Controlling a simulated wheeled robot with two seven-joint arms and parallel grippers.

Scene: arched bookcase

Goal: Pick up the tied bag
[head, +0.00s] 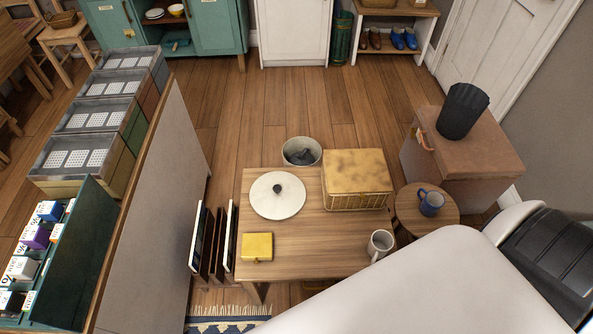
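A pale round bin (288,146) stands on the floor behind the wooden table. A dark grey, bunched thing (301,158) lies inside it, below the rim. It may be the tied bag, but it is too small to tell whether it is tied. No other bag is plain to see. Neither of my grippers shows in the head view. A large white and black part of my own body fills the lower right and hides what is behind it.
The low table (315,230) holds a white round lid (278,203), a gold box (357,172), a small yellow box (257,247) and a mug (380,244). A stool (411,216) and brown chest (470,165) stand right. Floor beyond the bin is clear.

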